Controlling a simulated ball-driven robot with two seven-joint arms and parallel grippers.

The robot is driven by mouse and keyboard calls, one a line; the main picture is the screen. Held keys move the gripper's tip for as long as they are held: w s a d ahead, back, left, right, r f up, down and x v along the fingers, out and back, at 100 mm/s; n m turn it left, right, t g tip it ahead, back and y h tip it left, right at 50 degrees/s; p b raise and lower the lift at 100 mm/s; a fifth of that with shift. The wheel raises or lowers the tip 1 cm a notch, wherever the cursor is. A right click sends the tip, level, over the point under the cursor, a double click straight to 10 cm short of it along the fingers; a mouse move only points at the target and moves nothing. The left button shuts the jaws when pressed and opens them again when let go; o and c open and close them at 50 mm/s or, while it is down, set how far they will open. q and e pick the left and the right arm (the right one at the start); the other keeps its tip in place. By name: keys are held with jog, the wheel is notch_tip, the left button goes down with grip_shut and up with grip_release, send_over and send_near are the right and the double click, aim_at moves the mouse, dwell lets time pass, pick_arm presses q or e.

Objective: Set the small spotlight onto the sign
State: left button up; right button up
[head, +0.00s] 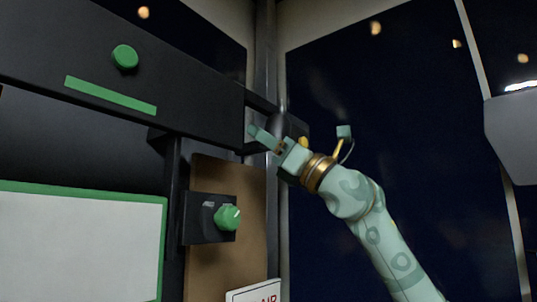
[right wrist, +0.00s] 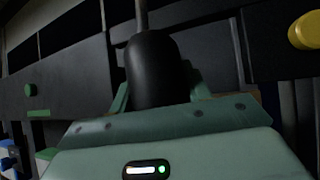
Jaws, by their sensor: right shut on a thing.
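My right gripper (head: 262,138) is raised in front of the dark panel's right end, beside the corner post. In the right wrist view, a black rounded cylinder (right wrist: 152,68), which looks like the small spotlight, sits between its pale green fingers, and the gripper is shut on it. A sign (head: 253,293), white with red letters ending in "AIR", shows partly at the bottom edge, well below the gripper. My left gripper is not in view.
The dark panel carries a green button (head: 125,57) and a green strip (head: 110,95). A green knob (head: 228,217) sticks out of a black box below it. A white board with a green rim (head: 80,245) is at lower left. A yellow knob (right wrist: 305,30) is in the right wrist view.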

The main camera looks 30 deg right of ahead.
jog(key=shift+y, duration=0.3)
jog(key=o, duration=1)
jog(key=b+v, duration=0.7)
jog(key=v, duration=0.9)
jog(key=shift+f, duration=0.1)
